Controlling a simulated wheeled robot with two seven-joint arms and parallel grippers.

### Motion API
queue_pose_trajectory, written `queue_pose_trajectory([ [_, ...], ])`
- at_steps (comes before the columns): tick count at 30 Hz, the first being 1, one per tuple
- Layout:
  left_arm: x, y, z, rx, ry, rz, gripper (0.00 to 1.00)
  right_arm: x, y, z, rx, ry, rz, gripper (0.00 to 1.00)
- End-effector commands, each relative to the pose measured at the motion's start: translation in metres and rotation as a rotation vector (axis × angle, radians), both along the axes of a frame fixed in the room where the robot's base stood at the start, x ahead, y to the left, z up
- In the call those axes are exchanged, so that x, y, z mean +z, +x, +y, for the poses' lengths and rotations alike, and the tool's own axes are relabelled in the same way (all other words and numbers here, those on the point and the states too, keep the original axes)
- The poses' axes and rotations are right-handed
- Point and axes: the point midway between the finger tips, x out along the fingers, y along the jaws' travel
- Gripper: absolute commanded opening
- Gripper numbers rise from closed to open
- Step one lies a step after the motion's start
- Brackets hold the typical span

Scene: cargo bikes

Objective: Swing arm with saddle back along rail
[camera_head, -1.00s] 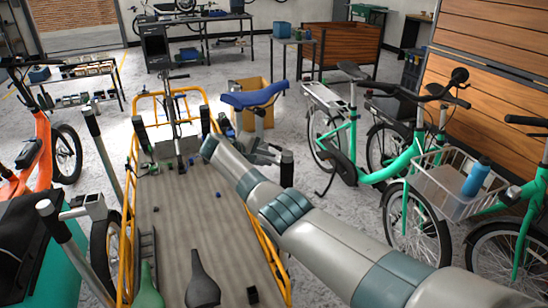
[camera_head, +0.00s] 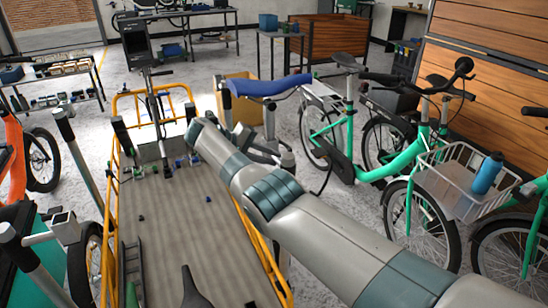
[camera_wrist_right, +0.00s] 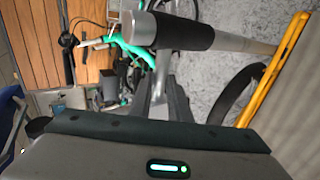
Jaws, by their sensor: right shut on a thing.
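A blue saddle (camera_head: 270,86) sits on a short upright post (camera_head: 269,121) beyond the right side of the cargo bike's flat bed (camera_head: 175,235). In the head view my right gripper (camera_head: 262,149) is at the arm below the saddle, partly hidden by my wrist. In the right wrist view its two dark fingers (camera_wrist_right: 166,102) are closed close together on a grey part of the arm (camera_wrist_right: 160,75), beside a grey tube with a black sleeve (camera_wrist_right: 185,32). A blue edge of the saddle (camera_wrist_right: 10,125) shows at the far left there. A yellow rail (camera_head: 262,258) runs along the bed. My left gripper is out of view.
Green bikes (camera_head: 375,165) stand close on the right, one with a white basket (camera_head: 455,183). A cardboard box (camera_head: 240,108) stands behind the saddle. Grey posts (camera_head: 75,155) rise at the bed's left. A black saddle (camera_head: 192,288) lies on the bed's near part.

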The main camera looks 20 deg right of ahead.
Motion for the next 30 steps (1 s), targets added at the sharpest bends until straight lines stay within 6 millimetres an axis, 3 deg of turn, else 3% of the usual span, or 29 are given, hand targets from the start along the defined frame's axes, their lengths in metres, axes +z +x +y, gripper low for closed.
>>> queue_pose_trajectory([
  [17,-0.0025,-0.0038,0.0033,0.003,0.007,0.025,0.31,-0.0027,-0.0045,0.0042,-0.021,0.002,0.003,0.0],
  [18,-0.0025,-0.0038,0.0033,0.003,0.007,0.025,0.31,-0.0027,-0.0045,0.0042,-0.021,0.002,0.003,0.22],
  [20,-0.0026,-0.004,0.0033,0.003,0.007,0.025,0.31,-0.0025,-0.0044,0.004,-0.02,0.002,0.003,0.36],
  [30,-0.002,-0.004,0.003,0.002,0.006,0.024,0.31,-0.0005,-0.0034,0.0045,-0.017,0.001,0.001,0.36],
])
